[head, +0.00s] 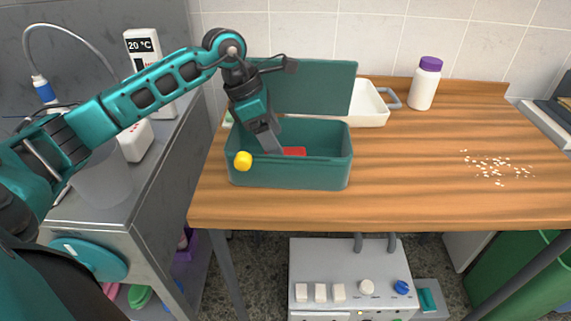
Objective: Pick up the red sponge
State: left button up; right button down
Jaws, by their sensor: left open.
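The red sponge (294,152) lies inside a green box (290,174) on the wooden table. Only a small part of it shows above the box's front wall. The box's lid (315,88) stands open at the back. My left gripper (277,151) points down into the box, just left of the sponge. Its fingertips are partly hidden by the box and the wrist, and I cannot tell whether they touch the sponge. It is open. My right gripper is not in view.
A yellow knob (243,161) is on the box's front left. A white tray (370,104) stands behind the box, with a purple-capped bottle (425,84) to its right. Pale crumbs (497,167) lie on the right. The table's front middle is clear.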

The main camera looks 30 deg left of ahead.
pick_arm(q)
jog(key=b+x, duration=0.2)
jog(key=x, duration=0.2)
jog(key=shift+d+f, duration=0.1)
jog(key=shift+d, duration=0.1)
jog(key=shift+w+d+f, duration=0.1)
jog(key=shift+f, duration=0.15)
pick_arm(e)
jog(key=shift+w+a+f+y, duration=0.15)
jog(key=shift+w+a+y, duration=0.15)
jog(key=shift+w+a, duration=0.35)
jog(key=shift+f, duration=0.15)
pick_arm(q)
jog(key=shift+f+b, duration=0.15)
jog(key=shift+b, duration=0.15)
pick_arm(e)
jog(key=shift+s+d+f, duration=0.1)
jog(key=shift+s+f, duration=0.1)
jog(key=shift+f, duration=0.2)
pick_arm(q)
jog(key=c, duration=0.7)
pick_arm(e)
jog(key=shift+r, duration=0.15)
pick_arm(q)
jog(key=shift+o, duration=0.2)
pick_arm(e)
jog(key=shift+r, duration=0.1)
